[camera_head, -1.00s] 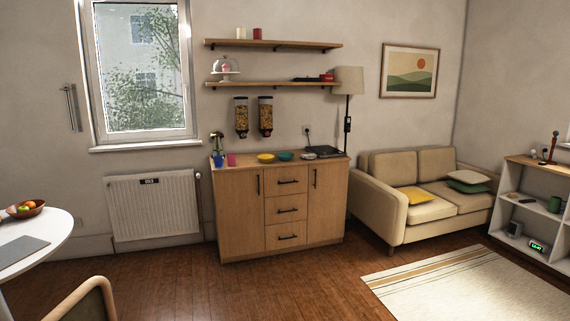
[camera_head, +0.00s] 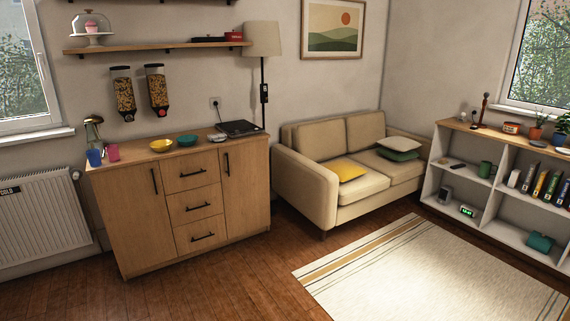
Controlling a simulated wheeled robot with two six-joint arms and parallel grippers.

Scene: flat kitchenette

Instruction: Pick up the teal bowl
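The teal bowl (camera_head: 187,140) sits on top of the wooden cabinet (camera_head: 188,208), toward the back. It stands just right of a yellow bowl (camera_head: 161,145) and left of a small grey-white dish (camera_head: 217,137). No hand or arm of mine shows in the head view, so neither gripper can be placed relative to the bowl.
A blue cup (camera_head: 94,158) and a pink cup (camera_head: 113,152) stand at the cabinet top's left end; a dark flat appliance (camera_head: 239,128) is at its right. Two cereal dispensers (camera_head: 123,93) hang above. Wooden floor (camera_head: 240,280) is clear before the cabinet.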

